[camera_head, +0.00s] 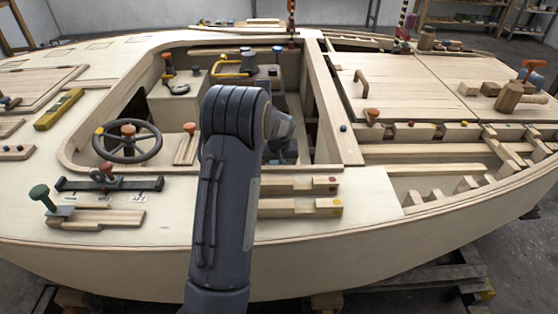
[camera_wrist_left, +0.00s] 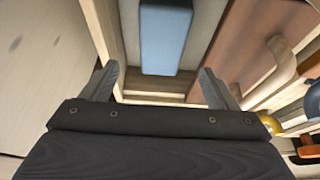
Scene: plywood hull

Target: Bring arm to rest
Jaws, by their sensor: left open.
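My left arm (camera_head: 228,190) rises from the bottom middle of the head view and bends over at the cockpit opening. Its wrist points right and down into the cockpit, and the fingers are hidden there behind the arm. In the left wrist view my left gripper (camera_wrist_left: 158,90) shows two grey fingers spread wide apart with nothing between them. Beyond the fingertips a blue block (camera_wrist_left: 165,38) lies in a wooden recess. My right gripper is not in view.
The cockpit's right side wall (camera_head: 333,110) stands close to the wrist. A steering wheel (camera_head: 127,142) is left of the arm. Notched wooden bars (camera_head: 290,207) lie right of the forearm. A mallet (camera_head: 512,95) stands far right.

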